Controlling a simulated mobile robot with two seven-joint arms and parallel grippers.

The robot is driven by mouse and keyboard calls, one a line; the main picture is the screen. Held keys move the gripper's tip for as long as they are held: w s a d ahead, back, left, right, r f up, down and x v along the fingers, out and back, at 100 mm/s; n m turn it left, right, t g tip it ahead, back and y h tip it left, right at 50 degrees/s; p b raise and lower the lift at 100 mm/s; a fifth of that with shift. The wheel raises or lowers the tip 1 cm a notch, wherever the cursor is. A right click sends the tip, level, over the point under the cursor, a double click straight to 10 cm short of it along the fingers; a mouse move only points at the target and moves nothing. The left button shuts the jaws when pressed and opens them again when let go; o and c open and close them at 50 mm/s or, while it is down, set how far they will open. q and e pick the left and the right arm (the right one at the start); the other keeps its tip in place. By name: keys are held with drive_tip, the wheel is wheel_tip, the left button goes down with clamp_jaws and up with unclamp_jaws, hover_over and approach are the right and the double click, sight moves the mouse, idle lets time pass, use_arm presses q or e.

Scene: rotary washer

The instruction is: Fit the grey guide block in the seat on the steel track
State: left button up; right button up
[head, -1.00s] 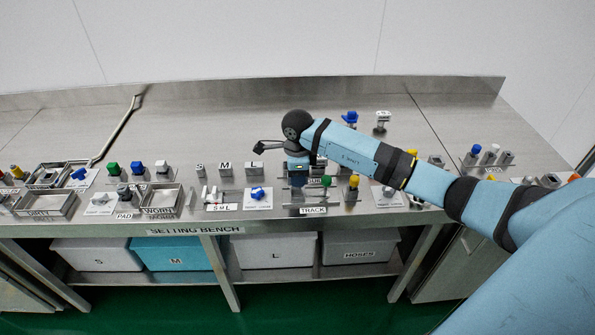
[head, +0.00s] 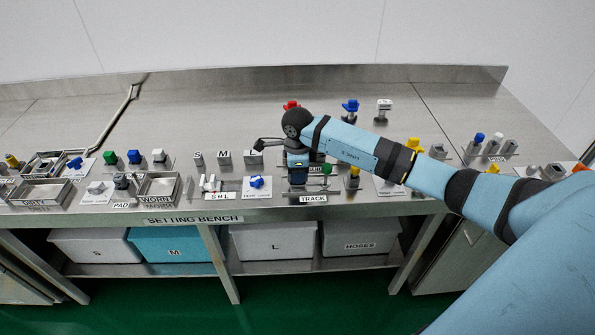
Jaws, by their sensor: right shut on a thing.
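My right gripper (head: 298,178) points down over the steel track (head: 300,192), behind the TRACK label (head: 313,199) at the front of the bench. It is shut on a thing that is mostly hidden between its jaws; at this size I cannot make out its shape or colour. The grey guide block is not clearly seen elsewhere. The seat is hidden under the gripper, so I cannot tell whether the held thing touches it. My left gripper is not in view.
A green-topped part (head: 326,169) and a yellow-topped part (head: 354,172) stand close right of the gripper. A blue part (head: 256,182) lies on a white card to the left. S, M and L blocks (head: 224,158) stand behind. A red knob (head: 291,105) shows behind my wrist.

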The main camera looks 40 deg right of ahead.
drive_tip(key=o, duration=1)
